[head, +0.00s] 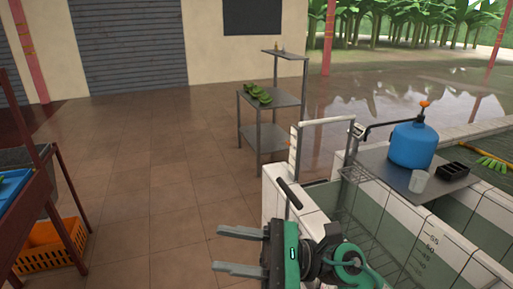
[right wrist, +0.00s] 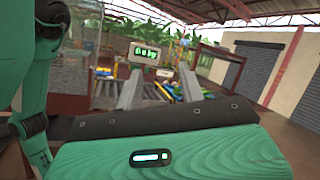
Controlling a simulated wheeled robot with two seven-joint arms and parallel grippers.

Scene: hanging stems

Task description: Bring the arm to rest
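My right gripper (head: 220,250) is at the bottom middle of the head view, in front of the tiled trough. Its two grey fingers are spread apart with nothing between them. In the right wrist view the fingers (right wrist: 161,82) also stand apart and empty, with a far, blurred background behind them. My left gripper does not show in either view.
The white-tiled trough (head: 276,199) lies close right of my right gripper. On its grey shelf stand a blue tank (head: 413,146) and a white cup (head: 418,181). A metal stand (head: 259,131) holds green produce. An orange crate (head: 47,249) is at left. Open floor (head: 160,190) lies between.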

